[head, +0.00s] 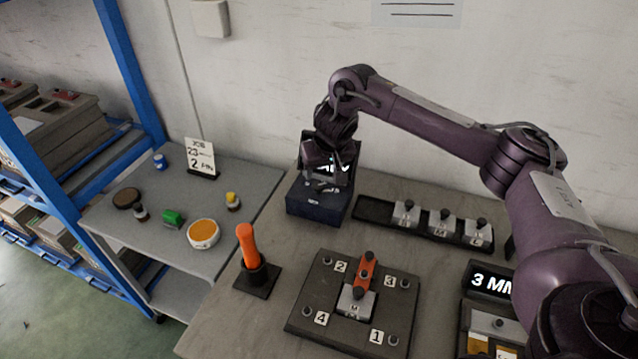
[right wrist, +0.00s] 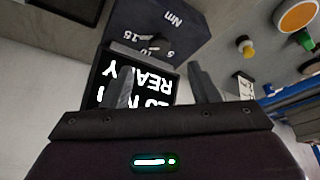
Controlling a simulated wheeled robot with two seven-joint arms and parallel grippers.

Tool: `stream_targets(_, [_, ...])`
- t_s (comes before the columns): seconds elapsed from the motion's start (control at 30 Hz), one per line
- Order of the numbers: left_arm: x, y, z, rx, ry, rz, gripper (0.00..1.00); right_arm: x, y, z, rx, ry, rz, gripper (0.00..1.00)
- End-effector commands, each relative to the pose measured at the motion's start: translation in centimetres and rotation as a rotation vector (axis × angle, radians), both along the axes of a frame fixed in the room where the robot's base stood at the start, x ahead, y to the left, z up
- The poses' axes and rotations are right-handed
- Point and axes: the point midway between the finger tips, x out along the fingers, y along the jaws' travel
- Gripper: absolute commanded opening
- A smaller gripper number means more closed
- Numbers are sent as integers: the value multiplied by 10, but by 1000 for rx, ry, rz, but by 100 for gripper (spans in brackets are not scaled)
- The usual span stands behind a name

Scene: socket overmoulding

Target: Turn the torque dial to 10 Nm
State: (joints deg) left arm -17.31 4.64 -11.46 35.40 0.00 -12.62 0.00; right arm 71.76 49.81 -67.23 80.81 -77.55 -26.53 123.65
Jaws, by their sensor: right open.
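The torque unit is a dark blue box (head: 318,204) at the back of the table, with a lit screen behind its top face. In the right wrist view its top (right wrist: 178,30) shows the marks 5, 10, 15 and Nm, upside down. The small dial (right wrist: 157,42) sits by these marks; its exact setting is too small to read. The screen (right wrist: 140,82) shows inverted text including "READY", partly hidden by my fingers. My right gripper (head: 326,182) is over the box, open, its fingers (right wrist: 160,75) apart with nothing between them. My left gripper is not in view.
A plate with numbered corners (head: 310,325) holds a metal block and an orange clamp. An orange-handled tool (head: 248,245) stands front left of the box. A black tray (head: 375,212) with metal blocks lies right of it. A job card (head: 200,157) stands on the left table.

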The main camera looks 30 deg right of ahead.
Motion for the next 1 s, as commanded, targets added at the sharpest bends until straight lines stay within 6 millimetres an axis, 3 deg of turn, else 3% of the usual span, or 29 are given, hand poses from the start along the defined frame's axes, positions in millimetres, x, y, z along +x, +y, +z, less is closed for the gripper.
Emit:
stream_targets(0.5, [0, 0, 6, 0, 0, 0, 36, 25, -4, -64, 0, 4, -1, 54])
stream_targets(0.9, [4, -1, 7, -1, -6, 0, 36, 29, -6, -74, -1, 0, 0, 54])
stream_targets(1.0, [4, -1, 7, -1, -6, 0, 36, 29, -6, -74, -1, 1, 0, 42])
